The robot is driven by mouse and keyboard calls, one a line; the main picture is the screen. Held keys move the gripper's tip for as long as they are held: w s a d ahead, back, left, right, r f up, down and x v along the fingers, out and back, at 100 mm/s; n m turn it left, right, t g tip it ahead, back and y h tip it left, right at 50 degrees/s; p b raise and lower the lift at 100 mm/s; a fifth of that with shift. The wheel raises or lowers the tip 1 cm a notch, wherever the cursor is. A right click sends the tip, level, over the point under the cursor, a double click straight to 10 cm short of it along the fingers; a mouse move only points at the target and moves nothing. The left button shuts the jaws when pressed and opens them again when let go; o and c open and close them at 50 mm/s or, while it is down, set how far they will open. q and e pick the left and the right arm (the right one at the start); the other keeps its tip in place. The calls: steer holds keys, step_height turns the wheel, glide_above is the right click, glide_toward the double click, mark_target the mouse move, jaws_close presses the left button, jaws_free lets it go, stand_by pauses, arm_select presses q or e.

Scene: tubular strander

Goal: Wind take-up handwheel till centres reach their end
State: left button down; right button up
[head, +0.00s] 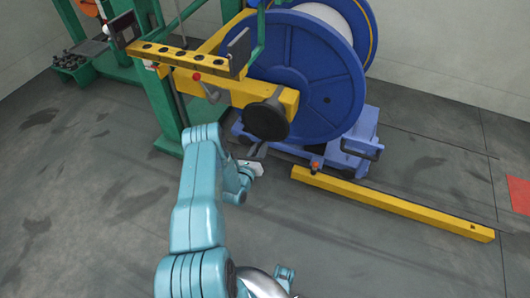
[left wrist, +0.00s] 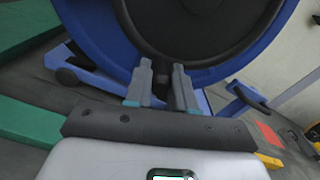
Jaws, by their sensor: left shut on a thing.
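The take-up handwheel is a black disc (head: 266,121) on the front of a yellow beam (head: 230,90), before the large blue reel (head: 300,75). My left gripper (head: 257,152) is at the disc's lower edge. In the left wrist view the handwheel (left wrist: 205,28) fills the upper middle, with the blue reel behind it. There the left gripper's two fingers (left wrist: 161,82) are closed on a small dark part at the wheel's lower rim, seemingly its handle. The centres cannot be made out.
A blue trolley (head: 362,135) stands under the reel. A yellow floor rail (head: 390,203) runs to the right. A red-knobbed lever (head: 205,85) sits left of the handwheel. Green machine frames (head: 165,105) stand at left. The grey floor in front is clear.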

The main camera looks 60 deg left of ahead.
arm_select(q)
steer(key=shift+s+a, duration=0.1)
steer(key=shift+a, duration=0.05)
arm_select(e)
steer(key=shift+d, duration=0.5)
arm_select(q)
steer(key=shift+r, duration=0.1)
steer(key=c, duration=0.9)
jaws_free()
steer(key=shift+a, duration=0.1)
steer(key=shift+c, duration=0.2)
arm_select(e)
steer(key=shift+a, duration=0.15)
